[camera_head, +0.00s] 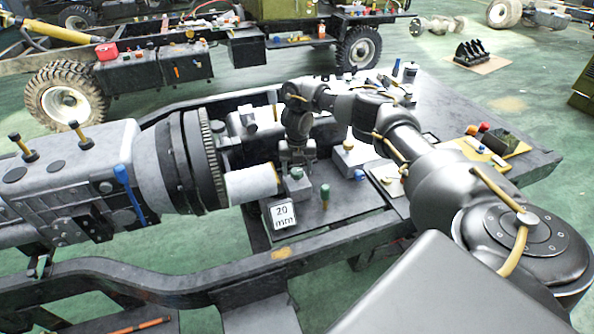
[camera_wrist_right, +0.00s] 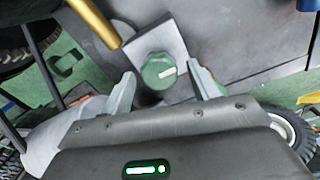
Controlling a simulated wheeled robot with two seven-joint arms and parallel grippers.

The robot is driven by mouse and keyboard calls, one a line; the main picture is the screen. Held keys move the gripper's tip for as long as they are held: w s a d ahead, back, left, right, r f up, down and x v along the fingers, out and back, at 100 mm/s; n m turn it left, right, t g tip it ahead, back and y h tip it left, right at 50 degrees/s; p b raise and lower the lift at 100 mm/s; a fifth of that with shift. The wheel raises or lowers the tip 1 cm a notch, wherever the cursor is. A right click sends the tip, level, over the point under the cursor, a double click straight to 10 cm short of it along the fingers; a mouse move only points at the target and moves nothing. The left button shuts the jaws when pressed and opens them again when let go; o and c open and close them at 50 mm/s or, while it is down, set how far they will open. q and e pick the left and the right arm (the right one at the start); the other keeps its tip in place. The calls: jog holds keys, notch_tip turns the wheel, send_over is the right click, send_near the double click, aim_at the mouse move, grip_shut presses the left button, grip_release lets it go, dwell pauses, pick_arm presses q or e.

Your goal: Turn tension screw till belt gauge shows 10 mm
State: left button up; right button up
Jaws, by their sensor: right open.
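A green round knob with a white mark (camera_wrist_right: 158,70), which looks like the tension screw, sits on a grey square block (camera_wrist_right: 170,40) in the right wrist view. My right gripper (camera_wrist_right: 162,76) is open, with its two fingers on either side of the knob; I cannot tell whether they touch it. In the head view my right gripper (camera_head: 296,160) points down over a small grey block (camera_head: 298,187) and largely hides the knob. The gauge sign (camera_head: 283,214) in front of that block reads 20 mm. My left gripper is not in view.
A large grey engine unit (camera_head: 90,185) with a pale cylinder (camera_head: 252,185) lies to the left of the block. A green-topped post (camera_head: 324,197) stands just right of it. Bottles and small parts stand on the dark frame (camera_head: 460,105) behind. A yellow tray (camera_head: 500,150) lies right.

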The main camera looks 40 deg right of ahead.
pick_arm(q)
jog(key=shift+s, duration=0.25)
pick_arm(e)
jog(key=shift+c, duration=0.6)
jog(key=c, duration=0.8)
jog(key=shift+c, duration=0.2)
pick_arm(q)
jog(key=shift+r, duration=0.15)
